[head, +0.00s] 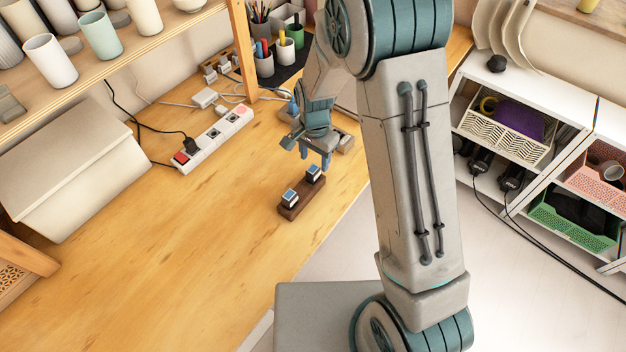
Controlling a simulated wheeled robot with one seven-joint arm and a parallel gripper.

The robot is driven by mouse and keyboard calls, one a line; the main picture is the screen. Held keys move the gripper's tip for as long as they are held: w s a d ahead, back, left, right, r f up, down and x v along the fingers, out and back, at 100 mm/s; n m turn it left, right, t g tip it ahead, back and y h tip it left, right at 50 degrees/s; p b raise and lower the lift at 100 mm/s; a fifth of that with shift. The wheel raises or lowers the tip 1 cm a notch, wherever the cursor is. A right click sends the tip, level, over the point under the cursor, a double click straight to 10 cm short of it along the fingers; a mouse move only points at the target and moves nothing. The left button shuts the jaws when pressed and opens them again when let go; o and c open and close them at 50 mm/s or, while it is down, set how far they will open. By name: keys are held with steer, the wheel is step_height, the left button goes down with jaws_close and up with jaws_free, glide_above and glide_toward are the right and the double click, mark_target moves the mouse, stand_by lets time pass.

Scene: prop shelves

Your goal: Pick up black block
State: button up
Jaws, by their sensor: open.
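A dark brown wooden holder (303,203) lies on the table near its right edge. My gripper (315,158) is open and points down, just above and behind the far-right block. Its blue fingertips look empty. I cannot tell whether they touch the block.
A white power strip (214,139) with cables lies to the left. A pale box (65,165) stands at the far left, under a shelf of cups. Pen cups (285,52) stand at the back. The table's front-left area is clear. White shelves with baskets (504,130) stand right.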

mark_target(313, 169)
step_height(313, 169, down, 5)
steer(key=b, duration=0.3)
steer(key=shift+s+a+f, duration=0.15)
steer(key=c, duration=1.1)
